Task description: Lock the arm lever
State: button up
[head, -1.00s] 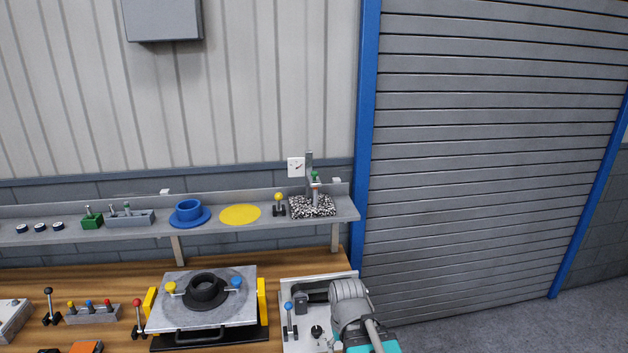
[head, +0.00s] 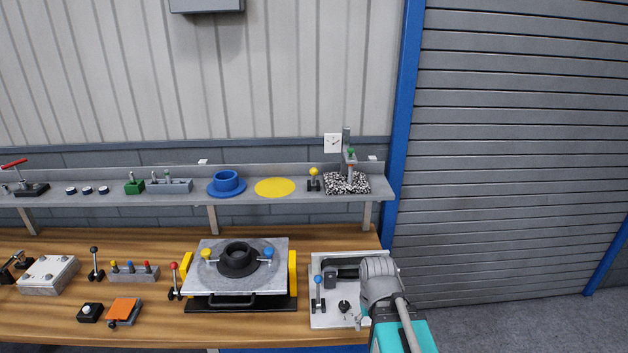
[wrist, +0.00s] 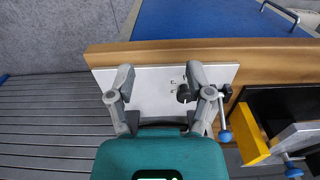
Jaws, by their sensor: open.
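A white plate (head: 330,318) lies at the right end of the wooden bench; it also fills the middle of the wrist view (wrist: 152,100). On it stand a lever with a blue knob (head: 318,280) and a short black knob (head: 344,306). I cannot tell which of these is the arm lever. In the wrist view the blue-knobbed lever (wrist: 223,134) is right of my gripper. My gripper (wrist: 158,73) is open and empty over the plate, its right finger beside the black knob (wrist: 183,93). My arm hides part of the plate in the head view.
A clutch pallet (head: 240,300) with yellow side blocks (head: 292,274) stands just left of the plate. Levers with red (head: 174,280) and black knobs (head: 95,263) stand farther left. A shelf (head: 290,200) with parts runs behind. A roller shutter (head: 520,150) and floor are right.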

jog(key=shift+w+d+f, duration=0.1)
jog(key=shift+w, duration=0.15)
jog(key=c, duration=0.4)
jog(key=shift+w+d+f+t, duration=0.1)
jog(key=shift+w+d+t, duration=0.15)
jog(key=shift+w, duration=0.2)
jog(key=shift+w+d+f+t, duration=0.1)
jog(key=shift+w+t, duration=0.15)
jog(key=shift+w, duration=0.15)
grip_shut()
jog(key=w+d+r+n+t+h+b, duration=0.2)
jog(key=w+r+n+t+b, duration=0.3)
jog(key=w, duration=0.6)
jog(key=w+d+r+n+t+h+b, duration=0.1)
jog(key=w+d+r+n+t, duration=0.15)
jog(key=w+t, duration=0.65)
jog(key=w+a+r+n+t+y+b, duration=0.2)
jog(key=w+a+r+n+t+y, duration=0.25)
jog(key=w+n, duration=0.25)
jog(key=s+a+r+n+g+y+b, duration=0.1)
jog(key=a+r+n+y+b, duration=0.1)
jog(key=a+n+y, duration=0.6)
jog(key=shift+r+n+g+y+b, duration=0.45)
jog(key=shift+n+y, duration=1.5)
jog(key=shift+n, duration=0.9)
jog(key=shift+d, duration=0.1)
